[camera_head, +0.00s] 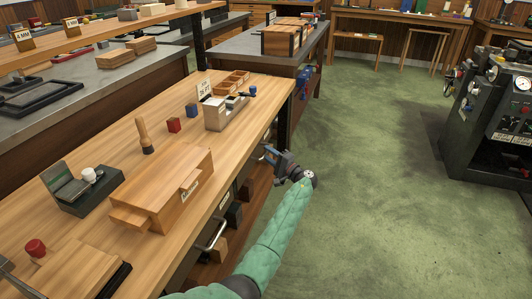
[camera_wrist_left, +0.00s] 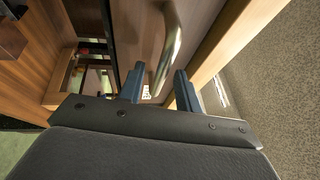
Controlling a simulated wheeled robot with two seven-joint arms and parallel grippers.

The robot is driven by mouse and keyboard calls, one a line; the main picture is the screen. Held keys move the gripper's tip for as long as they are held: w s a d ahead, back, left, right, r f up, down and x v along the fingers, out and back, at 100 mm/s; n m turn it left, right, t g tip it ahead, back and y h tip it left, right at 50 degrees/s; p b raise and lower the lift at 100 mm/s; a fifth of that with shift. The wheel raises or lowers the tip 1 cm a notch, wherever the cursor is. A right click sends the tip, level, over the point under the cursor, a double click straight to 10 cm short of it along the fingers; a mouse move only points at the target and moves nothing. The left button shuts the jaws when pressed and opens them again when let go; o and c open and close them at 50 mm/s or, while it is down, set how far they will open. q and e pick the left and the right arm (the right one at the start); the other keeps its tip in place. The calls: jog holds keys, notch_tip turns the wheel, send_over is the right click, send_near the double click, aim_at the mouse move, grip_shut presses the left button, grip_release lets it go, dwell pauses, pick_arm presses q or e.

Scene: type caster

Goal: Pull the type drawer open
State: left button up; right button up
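My left gripper (camera_head: 270,155) is beside the front edge of the long wooden bench, low on the aisle side. In the left wrist view its two blue fingers (camera_wrist_left: 160,75) are apart, with nothing clamped between them. A curved metal handle (camera_wrist_left: 172,42) on a brown drawer front (camera_wrist_left: 139,30) lies ahead, in line with the gap between the fingers. I cannot tell whether it touches a finger. A small white label shows behind the fingers. In the head view this drawer front is hidden by the bench edge and gripper. My right gripper is not in view.
Another metal handle (camera_head: 213,234) sticks out under the bench (camera_head: 110,185) nearer to me. The bench top holds a wooden box (camera_head: 160,180), a composing tray and small blocks. In the left wrist view an open compartment (camera_wrist_left: 88,62) lies left. The green floor (camera_head: 370,190) at right is clear.

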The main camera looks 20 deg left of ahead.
pick_arm(q)
jog(key=shift+x, duration=0.85)
grip_shut()
jog(key=shift+d+f, duration=0.1)
